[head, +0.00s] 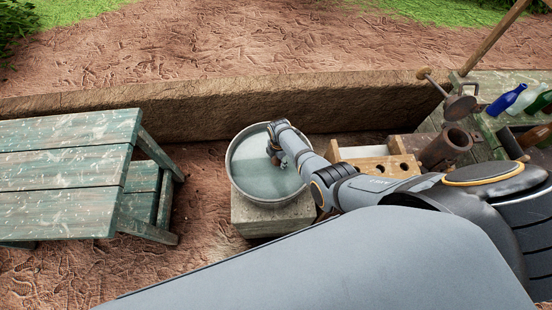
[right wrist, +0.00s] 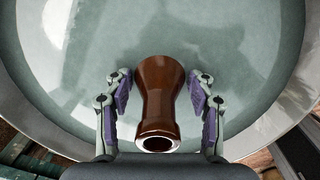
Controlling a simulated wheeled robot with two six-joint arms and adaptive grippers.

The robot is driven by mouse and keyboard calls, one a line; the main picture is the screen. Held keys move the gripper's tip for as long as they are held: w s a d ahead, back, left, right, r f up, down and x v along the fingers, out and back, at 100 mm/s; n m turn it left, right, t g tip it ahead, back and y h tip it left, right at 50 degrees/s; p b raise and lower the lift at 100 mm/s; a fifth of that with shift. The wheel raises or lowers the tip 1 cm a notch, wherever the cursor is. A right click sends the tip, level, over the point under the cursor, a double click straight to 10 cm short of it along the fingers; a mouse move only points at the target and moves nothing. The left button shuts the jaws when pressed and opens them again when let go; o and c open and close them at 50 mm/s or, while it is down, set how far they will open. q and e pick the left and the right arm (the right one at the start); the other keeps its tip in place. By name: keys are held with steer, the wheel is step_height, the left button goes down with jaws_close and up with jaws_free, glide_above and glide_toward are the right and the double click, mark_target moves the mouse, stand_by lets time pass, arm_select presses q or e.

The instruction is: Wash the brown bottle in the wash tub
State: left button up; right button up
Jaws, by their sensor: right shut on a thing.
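The wash tub (head: 238,177) is a round grey metal basin of pale water on a block. My right gripper (head: 277,158) is over the tub, inside its rim as seen from the head. In the right wrist view, the brown bottle (right wrist: 160,100) lies between the two fingers of my right gripper (right wrist: 160,76), its open mouth toward the camera. The gripper is shut on it. The tub (right wrist: 285,100) fills the background there. I cannot tell how deep the bottle is in the water. My left gripper is not in view.
A worn green table (head: 70,165) stands left. A low mud wall (head: 190,113) runs behind.

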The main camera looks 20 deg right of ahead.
step_height(320, 180, up, 9)
steer(key=p, duration=0.7)
steer(key=shift+r, duration=0.35)
step_height(320, 180, up, 8)
stand_by(0.4)
